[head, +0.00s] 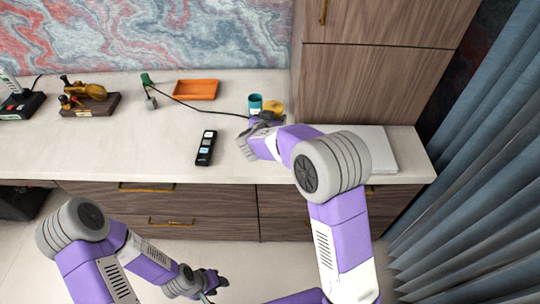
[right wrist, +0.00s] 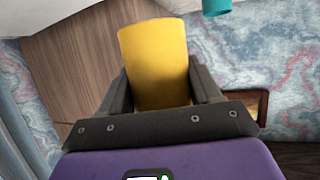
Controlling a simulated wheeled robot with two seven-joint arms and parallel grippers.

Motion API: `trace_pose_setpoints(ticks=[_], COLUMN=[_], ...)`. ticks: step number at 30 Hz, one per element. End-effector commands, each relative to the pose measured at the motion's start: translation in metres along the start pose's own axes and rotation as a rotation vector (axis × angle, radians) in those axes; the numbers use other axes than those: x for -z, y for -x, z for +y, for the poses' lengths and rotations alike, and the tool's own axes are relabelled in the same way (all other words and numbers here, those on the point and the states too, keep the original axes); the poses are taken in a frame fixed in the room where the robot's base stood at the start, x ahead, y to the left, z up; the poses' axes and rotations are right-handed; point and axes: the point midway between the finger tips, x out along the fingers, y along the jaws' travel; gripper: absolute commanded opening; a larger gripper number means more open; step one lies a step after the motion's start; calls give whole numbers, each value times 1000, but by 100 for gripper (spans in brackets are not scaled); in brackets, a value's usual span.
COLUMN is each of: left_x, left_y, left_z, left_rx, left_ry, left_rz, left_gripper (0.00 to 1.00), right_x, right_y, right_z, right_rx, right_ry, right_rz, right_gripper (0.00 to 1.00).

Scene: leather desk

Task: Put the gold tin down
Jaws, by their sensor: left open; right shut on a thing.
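The gold tin (head: 275,105) is at the back of the counter near the tall cabinet, beside a teal cup (head: 255,103). My right gripper (head: 266,119) reaches over the counter and is shut on the tin. In the right wrist view the tin (right wrist: 155,65) stands between the two dark fingers, with the teal cup (right wrist: 216,7) apart from it at the top edge. Whether the tin's base touches the counter is hidden. My left gripper (head: 212,281) is open and empty, low in front of the drawers.
The pale counter (head: 150,160) has a black remote-like device (head: 206,148), an orange tray (head: 196,90), a green-and-grey object with a cable (head: 148,88), and a brass model (head: 88,96). A flat pale slab (head: 378,148) lies at right. The front middle of the counter is mostly clear.

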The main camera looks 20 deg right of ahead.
Motion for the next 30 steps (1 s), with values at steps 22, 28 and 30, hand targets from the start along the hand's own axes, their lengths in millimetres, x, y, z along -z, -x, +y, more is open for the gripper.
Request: trace_pose_setpoints(ticks=[22,28,30], left_x=[2,2,2], left_y=[-41,-54,-54], left_z=[-15,-20,-20], left_rx=[0,0,0], left_ry=[0,0,0], left_rz=[0,0,0], left_gripper=[43,43,43], right_x=[-86,-113,-113], right_y=[-35,-47,-47], right_z=[-13,-12,-12], right_rx=[-109,-109,-108], right_ry=[-45,-46,-48], right_rz=[-2,-1,0], right_gripper=[18,18,18])
